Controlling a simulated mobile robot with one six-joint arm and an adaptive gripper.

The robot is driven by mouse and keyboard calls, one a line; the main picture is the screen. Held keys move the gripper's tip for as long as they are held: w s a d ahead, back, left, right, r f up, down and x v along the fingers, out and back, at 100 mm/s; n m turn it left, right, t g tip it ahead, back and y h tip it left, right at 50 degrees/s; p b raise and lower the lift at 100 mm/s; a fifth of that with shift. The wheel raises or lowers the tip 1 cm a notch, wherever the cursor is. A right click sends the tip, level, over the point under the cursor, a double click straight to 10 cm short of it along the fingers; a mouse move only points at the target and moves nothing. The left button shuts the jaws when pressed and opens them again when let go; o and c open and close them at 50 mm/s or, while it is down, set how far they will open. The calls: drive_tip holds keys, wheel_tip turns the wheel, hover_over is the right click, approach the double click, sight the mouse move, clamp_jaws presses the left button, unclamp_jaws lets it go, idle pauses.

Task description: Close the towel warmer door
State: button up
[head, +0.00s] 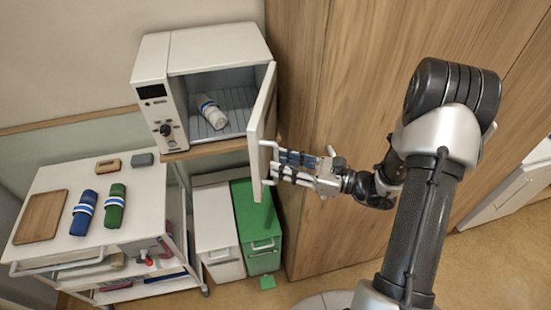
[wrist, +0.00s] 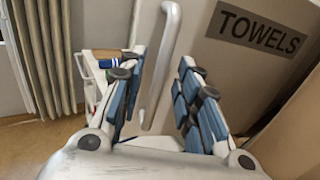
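The towel warmer (head: 215,50) is a white box on a wooden shelf, with its door (head: 262,120) swung wide open towards the right. A rolled white towel with a blue band (head: 211,113) lies inside on a rack. My gripper (head: 282,164) is at the door's outer face, beside the handle (head: 270,150). In the wrist view the door handle (wrist: 160,65) is a pale vertical bar between my two spread blue-padded fingers, closer to the left one. The fingers are open; I cannot tell whether either touches the handle. The door's face carries a "TOWELS" label (wrist: 260,30).
A white trolley (head: 145,205) at left holds a wooden tray (head: 42,217), a blue towel roll (head: 83,213) and a green one (head: 115,206). White (head: 217,232) and green (head: 257,226) bins stand below the warmer. A wooden panel (head: 335,110) rises close behind my gripper.

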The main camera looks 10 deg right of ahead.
drive_tip(key=shift+x, duration=1.25)
drive_tip(key=shift+c, duration=0.3)
clamp_jaws()
